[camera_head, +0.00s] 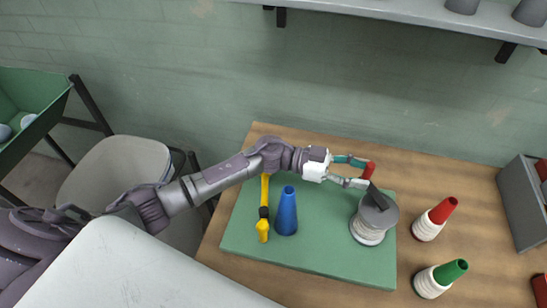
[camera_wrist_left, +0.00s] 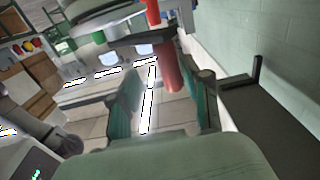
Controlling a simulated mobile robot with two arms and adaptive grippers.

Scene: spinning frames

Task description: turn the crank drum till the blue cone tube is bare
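The crank drum (camera_head: 368,236), a grey-topped reel wound with white thread, stands on the right part of the green board (camera_head: 320,258). Its dark crank arm carries a red handle (camera_head: 369,171). My left gripper (camera_head: 361,172) is at the handle with its teal fingers apart. In the left wrist view the red handle (camera_wrist_left: 168,66) stands between the two fingers (camera_wrist_left: 164,100), with gaps visible on both sides. The blue cone tube (camera_head: 286,214) stands upright on the board, its visible side smooth blue with no white windings. My right gripper is not in view.
A yellow post with a dark band (camera_head: 264,212) stands left of the blue cone. Red (camera_head: 436,218) and green (camera_head: 440,278) cones with white windings stand right of the board. A grey crate (camera_head: 518,205) is at the right edge. A shelf (camera_head: 430,14) hangs above.

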